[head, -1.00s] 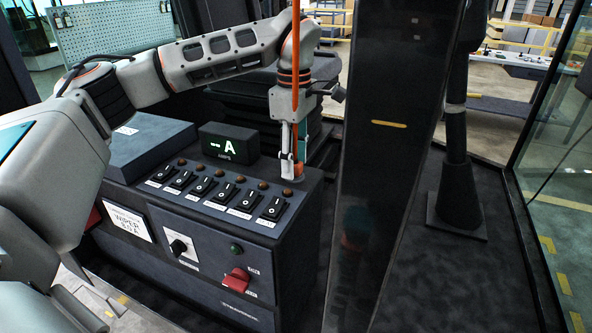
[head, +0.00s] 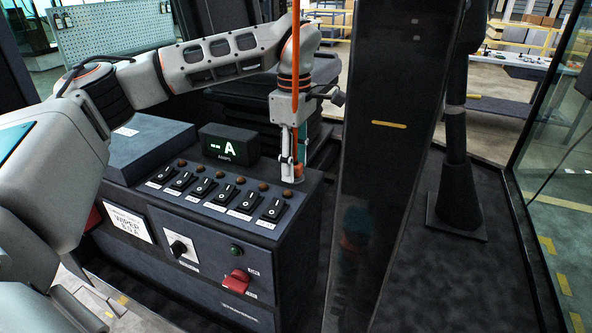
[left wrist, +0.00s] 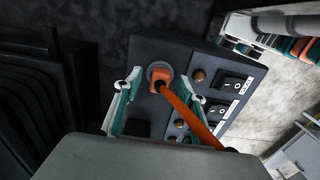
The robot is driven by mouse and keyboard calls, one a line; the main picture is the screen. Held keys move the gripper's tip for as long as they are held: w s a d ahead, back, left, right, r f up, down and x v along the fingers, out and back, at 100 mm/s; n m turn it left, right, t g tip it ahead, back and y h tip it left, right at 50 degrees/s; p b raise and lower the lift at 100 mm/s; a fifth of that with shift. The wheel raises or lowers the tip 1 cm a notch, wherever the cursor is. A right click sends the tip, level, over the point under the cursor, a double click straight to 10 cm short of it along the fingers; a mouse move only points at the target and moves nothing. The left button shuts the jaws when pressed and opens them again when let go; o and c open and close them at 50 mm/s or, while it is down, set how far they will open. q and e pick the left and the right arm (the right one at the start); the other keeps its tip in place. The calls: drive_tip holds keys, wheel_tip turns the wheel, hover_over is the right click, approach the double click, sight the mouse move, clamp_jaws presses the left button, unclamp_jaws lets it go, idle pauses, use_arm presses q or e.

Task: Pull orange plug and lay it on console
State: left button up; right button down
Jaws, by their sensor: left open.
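The orange plug (left wrist: 160,80) sits in a round grey socket at the corner of the dark console (left wrist: 190,52). In the left wrist view its orange cable (left wrist: 190,118) runs toward the lower right. In the head view the cable (head: 296,60) rises up past my left wrist, and the plug (head: 298,171) is mostly hidden by the fingers. My left gripper (head: 292,163) points down over that corner of the console (head: 200,258). In the left wrist view the left gripper (left wrist: 162,92) is open, with one teal-padded finger on each side of the plug, apart from it.
Several black rocker switches (head: 220,195) with brown knobs line the console top beside the socket. An ammeter display (head: 228,144) and a raised box (head: 150,148) stand behind them. A red switch (head: 236,281) is on the front. A dark pillar (head: 395,150) rises to the right.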

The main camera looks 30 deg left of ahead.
idle(0.5)
use_arm(q)
clamp_jaws()
drive_tip(key=shift+r, duration=3)
